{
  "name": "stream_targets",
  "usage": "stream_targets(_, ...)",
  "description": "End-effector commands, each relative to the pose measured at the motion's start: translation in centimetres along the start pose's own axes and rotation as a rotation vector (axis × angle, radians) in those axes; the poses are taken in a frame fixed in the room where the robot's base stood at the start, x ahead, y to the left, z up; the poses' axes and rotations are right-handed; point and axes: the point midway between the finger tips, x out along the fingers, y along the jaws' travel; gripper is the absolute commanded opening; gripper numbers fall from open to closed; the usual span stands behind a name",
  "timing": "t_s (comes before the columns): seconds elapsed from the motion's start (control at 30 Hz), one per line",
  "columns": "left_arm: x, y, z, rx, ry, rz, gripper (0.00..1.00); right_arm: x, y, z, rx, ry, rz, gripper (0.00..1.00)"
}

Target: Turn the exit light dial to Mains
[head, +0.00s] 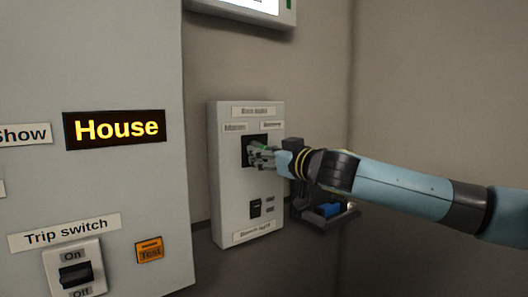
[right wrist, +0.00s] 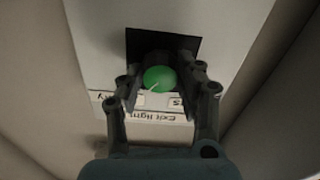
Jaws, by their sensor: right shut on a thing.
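The exit light dial (right wrist: 160,77) is a round green knob with a white pointer line, set against a black square on a pale panel (head: 230,190). My right gripper (right wrist: 161,88) is shut on the dial, one finger on each side of it. In the right wrist view the pointer line slants to the lower left, toward the label ending in "ry"; the label ending in "s" is at the right. In the head view my right gripper (head: 262,156) covers most of the dial. My left gripper is not in view.
A small black switch (head: 255,208) sits lower on the same panel. A larger cabinet (head: 150,200) at the left carries a lit House sign (head: 115,129), a trip switch (head: 75,274) and an orange Test button (head: 149,250). A dark tray with a blue thing (head: 328,210) is under my right arm.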

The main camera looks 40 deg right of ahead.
Motion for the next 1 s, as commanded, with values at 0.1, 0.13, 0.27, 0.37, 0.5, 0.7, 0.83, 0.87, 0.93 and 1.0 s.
stream_targets(0.1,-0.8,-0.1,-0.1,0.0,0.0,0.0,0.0,0.0,0.1,-0.2,-0.094,-0.001,0.0,0.04)
stream_targets(0.13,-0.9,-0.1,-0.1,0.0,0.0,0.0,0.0,0.0,0.1,-0.2,-0.121,-0.001,0.0,0.03)
stream_targets(0.27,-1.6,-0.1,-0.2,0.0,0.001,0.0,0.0,0.0,0.1,-0.2,-0.245,-0.001,0.0,0.03)
stream_targets(0.37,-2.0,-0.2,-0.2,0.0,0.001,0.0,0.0,0.0,0.1,-0.2,-0.34,-0.001,0.0,0.03)
stream_targets(0.5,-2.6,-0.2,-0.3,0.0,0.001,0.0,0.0,0.0,0.1,-0.2,-0.474,-0.001,0.001,0.03)
stream_targets(0.7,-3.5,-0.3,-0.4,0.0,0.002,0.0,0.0,0.0,0.1,-0.2,-0.664,0.0,0.0,0.03)
stream_targets(0.83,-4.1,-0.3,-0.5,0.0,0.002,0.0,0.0,0.0,0.2,-0.2,-0.787,-0.002,0.0,0.03)
stream_targets(0.87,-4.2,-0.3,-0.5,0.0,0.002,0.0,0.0,0.0,0.2,-0.2,-0.816,-0.002,0.0,0.03)
stream_targets(0.93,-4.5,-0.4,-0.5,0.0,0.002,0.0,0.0,0.0,0.2,-0.2,-0.883,-0.001,0.0,0.03)
stream_targets(1.0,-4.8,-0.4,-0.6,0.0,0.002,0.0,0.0,0.0,0.2,-0.2,-0.948,-0.001,-0.001,0.03)
